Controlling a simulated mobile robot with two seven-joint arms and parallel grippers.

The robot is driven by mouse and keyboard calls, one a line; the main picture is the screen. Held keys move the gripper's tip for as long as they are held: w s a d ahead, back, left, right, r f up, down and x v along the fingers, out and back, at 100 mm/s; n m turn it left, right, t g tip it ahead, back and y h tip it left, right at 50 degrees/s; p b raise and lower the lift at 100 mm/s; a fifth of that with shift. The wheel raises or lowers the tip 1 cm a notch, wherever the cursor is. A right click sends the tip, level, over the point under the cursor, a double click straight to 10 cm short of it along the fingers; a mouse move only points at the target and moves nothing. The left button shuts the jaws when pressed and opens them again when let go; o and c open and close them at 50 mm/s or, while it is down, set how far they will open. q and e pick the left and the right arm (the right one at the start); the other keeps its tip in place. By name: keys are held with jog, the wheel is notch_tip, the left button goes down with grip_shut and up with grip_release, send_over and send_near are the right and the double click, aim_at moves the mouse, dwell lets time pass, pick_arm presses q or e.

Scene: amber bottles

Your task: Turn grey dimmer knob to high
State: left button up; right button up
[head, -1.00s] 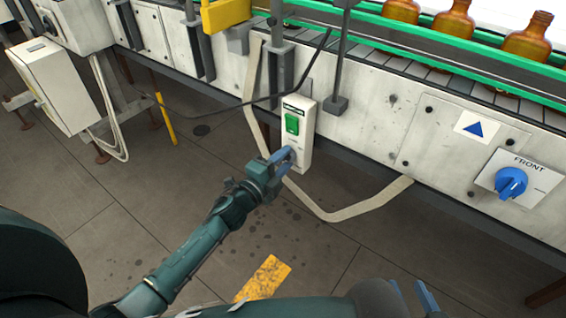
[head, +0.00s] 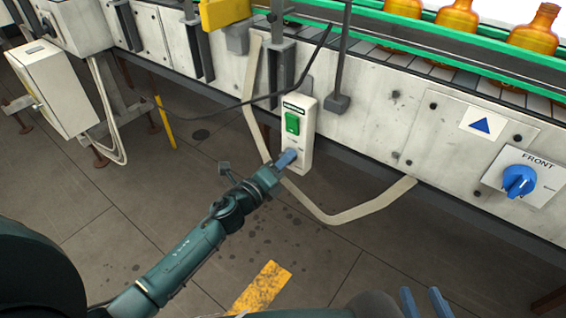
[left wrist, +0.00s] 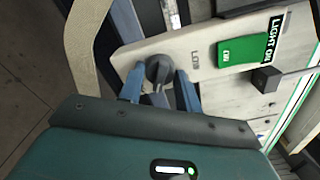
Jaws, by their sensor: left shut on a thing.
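The grey dimmer knob (left wrist: 159,70) is on a pale switch box (left wrist: 200,50), with the letters "LO" printed beside it in the left wrist view. My left gripper (left wrist: 160,90) has its two blue fingers on either side of the knob, shut on it. In the head view, my left gripper (head: 287,158) reaches the lower part of the switch box (head: 300,155), and hides the knob. A green switch (head: 292,123) sits above on the same box. My right gripper (head: 425,302) shows at the bottom edge, its two blue fingers apart.
A blue rotary knob (head: 519,181) marked "FRONT" is on the conveyor panel at right. A pale strap (head: 345,212) hangs in a loop beside the switch box. Amber bottles (head: 456,20) stand on the conveyor behind a green rail. A grey box (head: 52,88) is at left.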

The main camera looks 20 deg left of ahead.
dwell(0.4)
pick_arm(q)
jog(key=o, duration=1)
jog(key=shift+c, duration=0.2)
jog(key=v, duration=1.3)
jog(key=shift+b, duration=0.3)
jog(key=shift+s, duration=0.15)
